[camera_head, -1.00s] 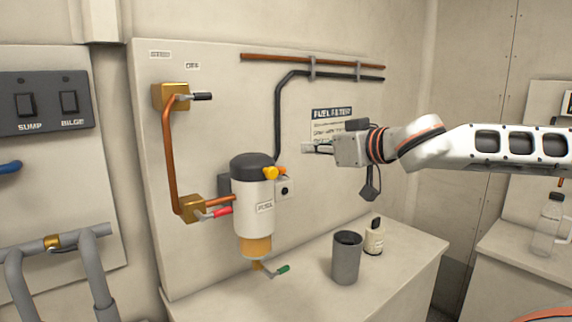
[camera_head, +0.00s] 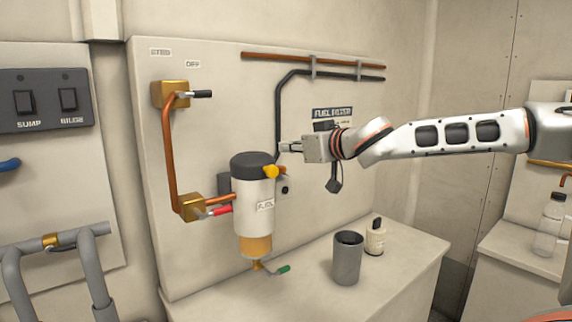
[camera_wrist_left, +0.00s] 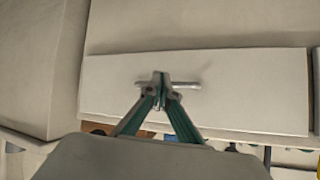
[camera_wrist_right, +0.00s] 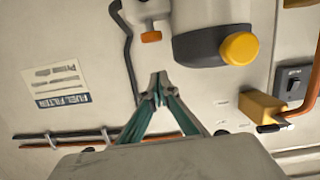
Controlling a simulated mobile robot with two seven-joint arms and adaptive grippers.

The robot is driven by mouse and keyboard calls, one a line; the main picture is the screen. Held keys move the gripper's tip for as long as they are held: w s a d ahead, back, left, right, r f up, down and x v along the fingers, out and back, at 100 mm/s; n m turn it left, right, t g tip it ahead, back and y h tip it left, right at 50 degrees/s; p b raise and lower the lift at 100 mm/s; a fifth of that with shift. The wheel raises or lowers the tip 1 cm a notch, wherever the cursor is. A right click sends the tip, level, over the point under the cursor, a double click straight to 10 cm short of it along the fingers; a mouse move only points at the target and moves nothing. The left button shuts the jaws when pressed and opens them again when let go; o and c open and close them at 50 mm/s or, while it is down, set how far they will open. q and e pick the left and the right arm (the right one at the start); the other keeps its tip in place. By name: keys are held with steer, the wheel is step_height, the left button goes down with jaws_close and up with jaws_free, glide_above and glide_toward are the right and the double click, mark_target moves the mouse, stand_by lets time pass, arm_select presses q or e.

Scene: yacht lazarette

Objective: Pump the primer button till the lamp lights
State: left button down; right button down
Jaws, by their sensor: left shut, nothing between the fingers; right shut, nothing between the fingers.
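A fuel filter (camera_head: 254,205) with a dark cap and an amber bowl is mounted on the pale panel. A round yellow button (camera_head: 270,171) sticks out from its cap; it also shows in the right wrist view (camera_wrist_right: 240,48). Beside it is a small box with an orange part (camera_wrist_right: 151,37); I cannot tell which part is the lamp, nor see a clear glow. My right gripper (camera_head: 284,147) is shut and empty, above and slightly right of the yellow button, apart from it. My left gripper (camera_wrist_left: 160,78) is shut and empty over a pale surface, outside the head view.
A grey cup (camera_head: 346,258) and a small white bottle (camera_head: 375,237) stand on the bench below. A dark pipe (camera_head: 278,115) runs behind my right gripper.

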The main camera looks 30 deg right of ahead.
steer(key=shift+w+f, duration=0.3)
steer(key=shift+f, duration=0.75)
steer(key=shift+w+f, duration=0.25)
steer(key=shift+f, duration=0.8)
step_height(320, 180, down, 2)
steer(key=b, duration=0.3)
steer(key=shift+f, duration=0.15)
steer(key=shift+s, duration=0.1)
